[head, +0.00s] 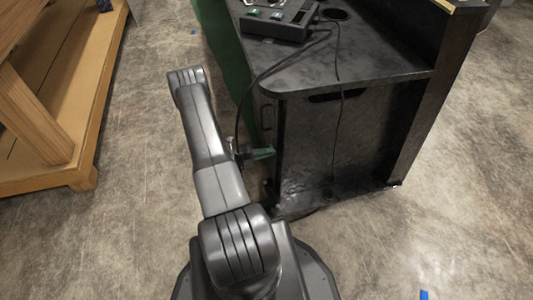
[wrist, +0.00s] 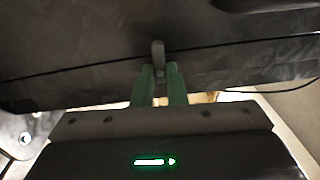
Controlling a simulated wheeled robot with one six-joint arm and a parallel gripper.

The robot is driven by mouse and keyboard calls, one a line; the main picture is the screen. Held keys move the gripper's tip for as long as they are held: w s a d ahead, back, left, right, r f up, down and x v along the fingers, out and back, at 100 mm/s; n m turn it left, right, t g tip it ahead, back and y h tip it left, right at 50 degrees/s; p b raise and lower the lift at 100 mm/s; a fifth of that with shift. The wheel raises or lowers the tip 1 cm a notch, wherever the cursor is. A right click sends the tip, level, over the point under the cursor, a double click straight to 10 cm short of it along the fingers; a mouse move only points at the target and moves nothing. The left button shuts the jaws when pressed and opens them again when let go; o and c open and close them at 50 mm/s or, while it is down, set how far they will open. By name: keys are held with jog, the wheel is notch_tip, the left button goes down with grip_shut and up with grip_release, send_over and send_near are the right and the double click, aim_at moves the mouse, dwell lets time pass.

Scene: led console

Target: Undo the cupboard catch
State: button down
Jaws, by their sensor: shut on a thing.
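The catch (wrist: 158,52) is a small grey upright lever on the dark cupboard face (wrist: 100,80) in the wrist view. My gripper (wrist: 161,70) has green fingers, one on each side of the catch's lower end, and it is shut on it. In the head view my gripper (head: 264,153) is beside the left edge of the dark cupboard (head: 340,130), under the console top. The catch cannot be made out there.
The black console top (head: 350,55) overhangs the cupboard and carries a control box (head: 278,20). A black cable (head: 339,120) hangs down the front. A wooden bench (head: 60,110) stands at the left. The concrete floor (head: 460,230) is mostly clear.

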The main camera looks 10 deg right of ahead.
jog(key=shift+m+b, duration=3.95)
jog(key=shift+m, duration=4.55)
jog(key=c, duration=1.5)
grip_release()
jog(key=shift+o, duration=0.2)
jog(key=a+p, duration=0.3)
jog(key=a, duration=1.1)
jog(key=shift+s, duration=0.2)
jog(key=shift+d, duration=0.15)
